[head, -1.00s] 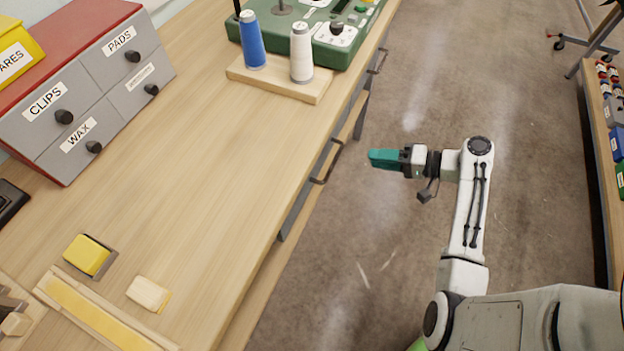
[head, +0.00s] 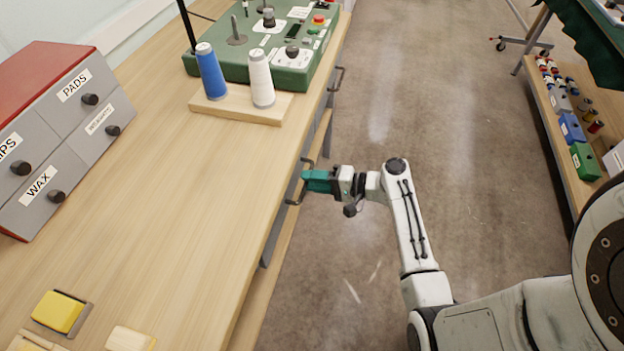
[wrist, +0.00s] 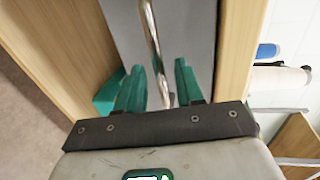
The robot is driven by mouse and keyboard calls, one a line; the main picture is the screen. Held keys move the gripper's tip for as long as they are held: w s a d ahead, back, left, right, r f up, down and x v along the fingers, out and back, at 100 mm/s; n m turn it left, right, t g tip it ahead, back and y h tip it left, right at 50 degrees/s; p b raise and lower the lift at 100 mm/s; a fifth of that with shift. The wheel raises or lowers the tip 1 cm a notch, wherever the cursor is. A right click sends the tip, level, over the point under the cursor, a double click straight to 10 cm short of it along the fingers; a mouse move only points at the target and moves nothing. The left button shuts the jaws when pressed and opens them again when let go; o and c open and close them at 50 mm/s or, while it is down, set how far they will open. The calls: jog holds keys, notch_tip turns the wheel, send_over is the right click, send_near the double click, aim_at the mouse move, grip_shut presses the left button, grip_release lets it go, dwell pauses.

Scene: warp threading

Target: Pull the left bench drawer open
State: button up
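The left bench drawer is the nearer grey front (head: 273,232) on the bench's aisle side; it looks flush with the bench. Its bar handle (head: 294,201) sticks out into the aisle. My gripper (head: 312,181) has its teal fingers at the middle of this handle and hides part of it. In the wrist view the shiny handle bar (wrist: 152,40) runs down between my two fingers (wrist: 158,85), in front of the grey drawer front (wrist: 185,30). The fingers are apart, with some space beside the bar. Whether either finger touches it I cannot tell.
A second bar handle (head: 338,78) is farther along the bench. Blue (head: 211,72) and white (head: 262,80) thread cones stand on a wooden base. A green machine (head: 290,50) is behind them. The aisle floor (head: 450,150) is clear; a shelf (head: 560,150) stands at right.

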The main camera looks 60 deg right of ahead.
jog(key=shift+w+a, duration=0.1)
jog(key=shift+w, duration=0.15)
grip_shut()
jog(key=shift+f, duration=0.1)
dwell(0.5)
